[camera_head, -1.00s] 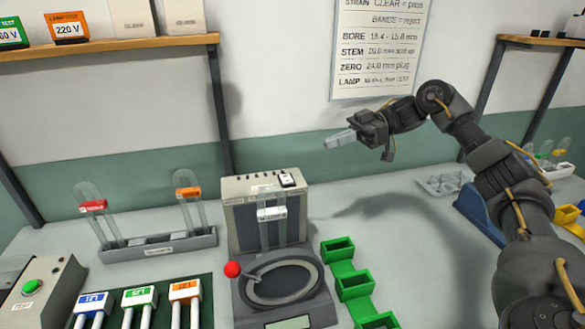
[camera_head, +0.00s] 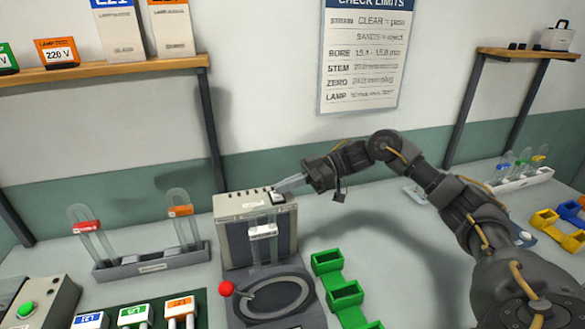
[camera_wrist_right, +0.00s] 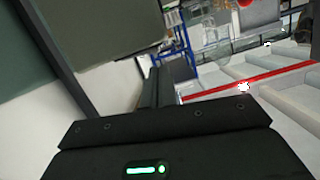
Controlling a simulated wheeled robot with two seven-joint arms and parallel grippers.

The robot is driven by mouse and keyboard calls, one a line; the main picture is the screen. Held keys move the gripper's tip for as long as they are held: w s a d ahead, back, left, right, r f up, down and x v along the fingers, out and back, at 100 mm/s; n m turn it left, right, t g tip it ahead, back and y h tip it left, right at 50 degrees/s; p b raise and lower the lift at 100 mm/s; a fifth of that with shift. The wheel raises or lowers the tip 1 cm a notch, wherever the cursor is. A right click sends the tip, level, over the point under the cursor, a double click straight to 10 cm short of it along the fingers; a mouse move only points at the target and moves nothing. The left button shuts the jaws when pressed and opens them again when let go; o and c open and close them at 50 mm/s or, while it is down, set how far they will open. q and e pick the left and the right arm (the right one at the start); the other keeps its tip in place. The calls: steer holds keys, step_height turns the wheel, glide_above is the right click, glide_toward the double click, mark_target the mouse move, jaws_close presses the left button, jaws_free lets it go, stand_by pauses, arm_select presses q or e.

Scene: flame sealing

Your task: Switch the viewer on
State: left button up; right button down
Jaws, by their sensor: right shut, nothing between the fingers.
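The viewer (camera_head: 232,208) is a grey box with a dark front panel, standing on the bench against the wall. A small black-and-white rocker switch (camera_head: 278,198) sits at the right end of its top. My right gripper (camera_head: 281,187) is shut and empty, its pale fingers slanting down to the left with the tips right at the switch. Whether they touch it or hover just above, I cannot tell. In the right wrist view my gripper's dark body fills the bottom, and I cannot make out the switch. My left gripper is not in view.
A glass tube with a white label (camera_head: 263,232) stands before the viewer, behind a round stage with a red-knobbed lever (camera_head: 226,289). Green bins (camera_head: 345,294) are to its right. A rack (camera_head: 152,263) holds tubes at the left. A shelf (camera_head: 100,72) hangs above.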

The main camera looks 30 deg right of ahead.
steer(key=shift+f, duration=0.5)
steer(key=shift+f, duration=0.1)
steer(key=shift+s+f+n+b, duration=0.2)
steer(key=shift+f+n+b, duration=0.1)
steer(key=shift+f+b, duration=0.2)
steer(key=shift+r, duration=0.15)
steer(key=r+p, duration=0.5)
steer(key=shift+s+a, duration=0.1)
steer(key=shift+s, duration=0.15)
steer(key=shift+s+d+f+t+b, duration=0.15)
steer(key=shift+d+f+b, duration=0.1)
steer(key=shift+d+b, duration=0.2)
steer(key=shift+s+d+f+t+b, duration=0.1)
steer(key=shift+d+f+t+b, duration=0.1)
steer(key=shift+d+b, duration=0.25)
steer(key=b+v, duration=0.3)
steer(key=v, duration=0.5)
steer(key=shift+r, duration=0.35)
